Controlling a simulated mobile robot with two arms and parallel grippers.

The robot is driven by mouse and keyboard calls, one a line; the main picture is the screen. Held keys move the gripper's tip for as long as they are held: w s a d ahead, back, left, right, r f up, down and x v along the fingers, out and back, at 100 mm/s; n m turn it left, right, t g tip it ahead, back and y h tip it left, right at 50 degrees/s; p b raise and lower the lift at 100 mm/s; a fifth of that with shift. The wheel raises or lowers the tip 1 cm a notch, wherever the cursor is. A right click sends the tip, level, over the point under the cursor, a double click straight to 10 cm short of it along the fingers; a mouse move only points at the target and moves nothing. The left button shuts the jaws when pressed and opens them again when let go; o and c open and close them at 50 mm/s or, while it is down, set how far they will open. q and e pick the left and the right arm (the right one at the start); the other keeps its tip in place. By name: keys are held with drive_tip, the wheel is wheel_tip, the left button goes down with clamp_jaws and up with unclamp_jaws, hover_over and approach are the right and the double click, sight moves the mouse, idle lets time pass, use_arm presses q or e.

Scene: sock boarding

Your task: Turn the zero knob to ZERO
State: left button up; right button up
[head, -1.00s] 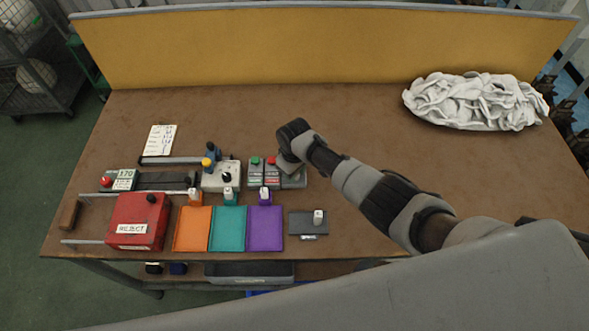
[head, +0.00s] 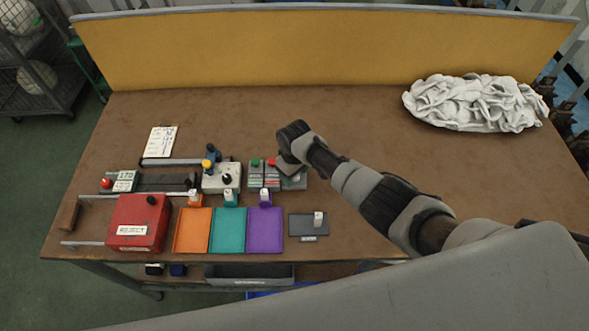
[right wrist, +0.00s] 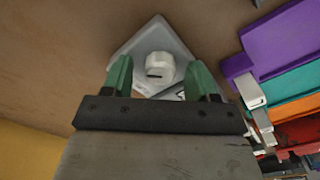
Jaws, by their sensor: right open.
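The zero knob (right wrist: 159,67) is a round white knob with a dark mark on its face, seen in the right wrist view. It sits on a light grey plate (right wrist: 180,45). My right gripper (right wrist: 161,80) is open, with one green finger on each side of the knob; contact with it cannot be told. In the head view my right gripper (head: 288,165) is over a grey box (head: 297,183) at the right end of a row of devices, and it hides the knob. Lettering by the knob is mostly covered and unreadable. My left gripper is not in view.
Green and red buttons (head: 271,162) stand just left of my right gripper. Orange, teal and purple trays (head: 265,232), a dark plate (head: 308,227) and a red REJECT box (head: 136,218) lie in front. A white cloth heap (head: 475,103) is at the back right. The table's right middle is clear.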

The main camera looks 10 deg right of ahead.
wheel_tip(320, 180, up, 11)
idle(0.4)
drive_tip(key=shift+f, duration=0.15)
idle(0.4)
